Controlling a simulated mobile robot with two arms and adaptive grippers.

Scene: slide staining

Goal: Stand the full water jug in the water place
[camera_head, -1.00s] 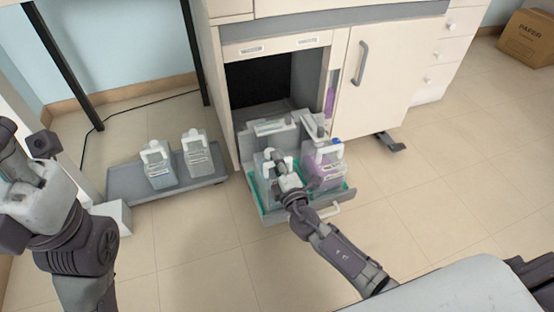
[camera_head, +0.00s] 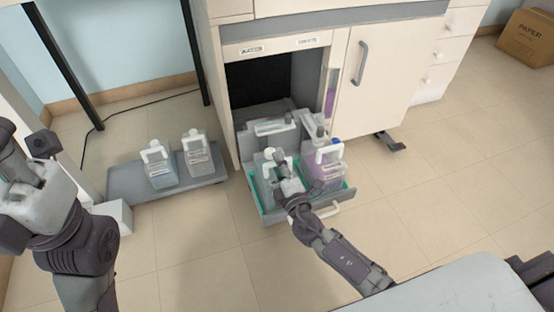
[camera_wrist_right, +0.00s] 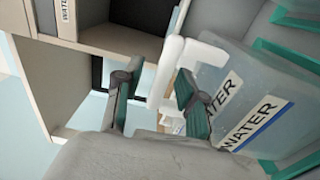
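The full water jug (camera_wrist_right: 260,100), clear with a white handle and WATER labels, stands upright in the left place of the pulled-out drawer (camera_head: 270,214). In the head view my right gripper and arm partly cover the jug (camera_head: 266,172). My right gripper (camera_head: 279,160) is at the top of the jug. In the right wrist view its fingers (camera_wrist_right: 157,100) are spread apart, with the white handle (camera_wrist_right: 167,75) showing between and behind them; I cannot tell whether they touch it. My left gripper (camera_head: 27,147) is at the left edge, partly cut off, its finger-like parts apart and empty.
A jug of purple liquid (camera_head: 327,170) stands in the drawer's right place. Two clear jugs, one (camera_head: 159,165) and another (camera_head: 196,152), stand on a grey low platform (camera_head: 135,192) to the left. The cabinet door (camera_head: 375,75) is beside the opening. The floor in front is clear.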

